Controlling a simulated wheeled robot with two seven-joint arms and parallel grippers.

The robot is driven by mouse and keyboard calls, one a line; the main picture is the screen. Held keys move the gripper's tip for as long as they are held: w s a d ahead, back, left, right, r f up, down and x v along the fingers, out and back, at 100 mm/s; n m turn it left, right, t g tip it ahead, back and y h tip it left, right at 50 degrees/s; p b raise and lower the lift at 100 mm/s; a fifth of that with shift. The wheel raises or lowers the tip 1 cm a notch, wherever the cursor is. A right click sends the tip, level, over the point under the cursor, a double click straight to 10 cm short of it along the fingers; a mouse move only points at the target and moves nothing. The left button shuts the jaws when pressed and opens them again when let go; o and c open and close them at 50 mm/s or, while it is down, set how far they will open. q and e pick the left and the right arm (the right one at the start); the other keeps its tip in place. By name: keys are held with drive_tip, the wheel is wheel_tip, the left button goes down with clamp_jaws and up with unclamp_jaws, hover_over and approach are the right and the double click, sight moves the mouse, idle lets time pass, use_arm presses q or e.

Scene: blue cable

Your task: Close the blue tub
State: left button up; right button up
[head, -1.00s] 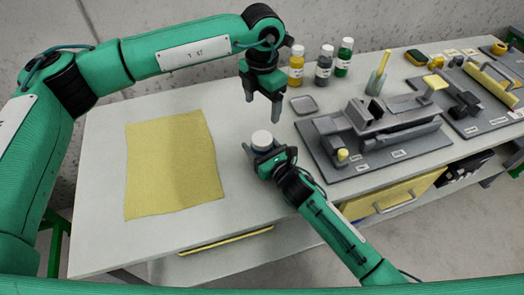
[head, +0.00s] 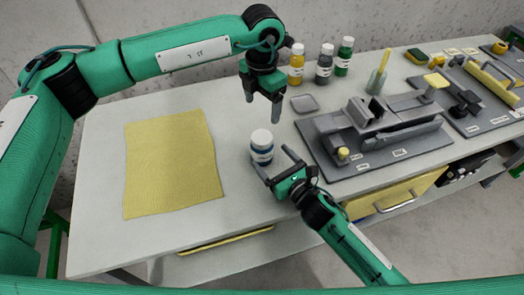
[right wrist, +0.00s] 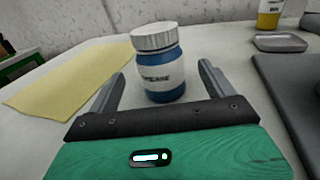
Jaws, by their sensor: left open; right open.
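The blue tub (head: 261,150) stands upright on the table with a white lid (head: 261,137) on top. In the right wrist view the tub (right wrist: 165,85) has a pale label, and the white lid (right wrist: 153,37) sits on its mouth, looking slightly tilted; I cannot tell if it is tight. My right gripper (head: 272,165) is open and empty, its fingers pointing at the tub from the front right, with the tub just beyond the fingertips. My left gripper (head: 262,112) is open and empty, pointing down above and behind the tub.
A yellow cloth (head: 172,165) lies to the left. A small grey tray (head: 304,103) and yellow, grey and green bottles (head: 324,62) stand behind. A dark board with a grey fixture (head: 372,140) is close on the right. Table is clear between cloth and tub.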

drive_tip(key=shift+b+v, duration=0.3)
drive_tip(key=shift+v, duration=2.85)
